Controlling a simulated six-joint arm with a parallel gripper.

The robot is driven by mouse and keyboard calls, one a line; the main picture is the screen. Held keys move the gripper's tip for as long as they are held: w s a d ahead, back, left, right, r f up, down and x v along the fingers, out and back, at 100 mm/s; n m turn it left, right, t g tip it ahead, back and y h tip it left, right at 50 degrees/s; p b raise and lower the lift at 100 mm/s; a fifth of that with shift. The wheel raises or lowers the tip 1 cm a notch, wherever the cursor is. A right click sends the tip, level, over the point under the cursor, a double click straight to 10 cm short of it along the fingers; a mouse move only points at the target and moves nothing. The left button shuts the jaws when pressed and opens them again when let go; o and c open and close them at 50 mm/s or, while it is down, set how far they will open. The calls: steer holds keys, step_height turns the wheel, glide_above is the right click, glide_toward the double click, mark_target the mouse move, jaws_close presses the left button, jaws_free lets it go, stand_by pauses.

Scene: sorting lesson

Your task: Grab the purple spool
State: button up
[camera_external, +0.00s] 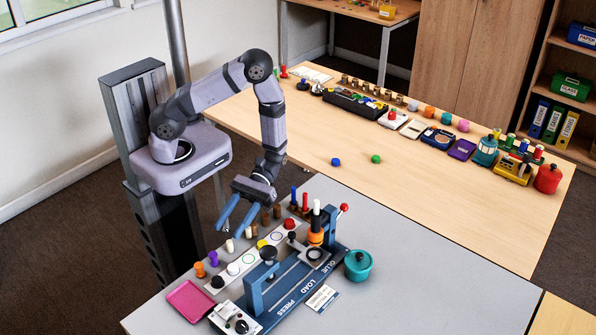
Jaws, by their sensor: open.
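A white strip (262,250) with circles and a blue press fixture (290,287) lie right of the spools. A pink tray (189,300) is in front. A teal pot (358,264) stands right of the fixture. The grey table's right side is clear.

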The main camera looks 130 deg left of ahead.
mark_target(214, 253)
steer(key=shift+f+p+x, duration=0.2)
steer(key=shift+p+x, duration=0.2)
steer(key=shift+x, duration=1.45)
steer(key=shift+f+p+x, duration=0.15)
steer(key=shift+p+x, duration=0.2)
steer(key=shift+x, duration=1.45)
steer(key=shift+a, duration=0.15)
jaws_close()
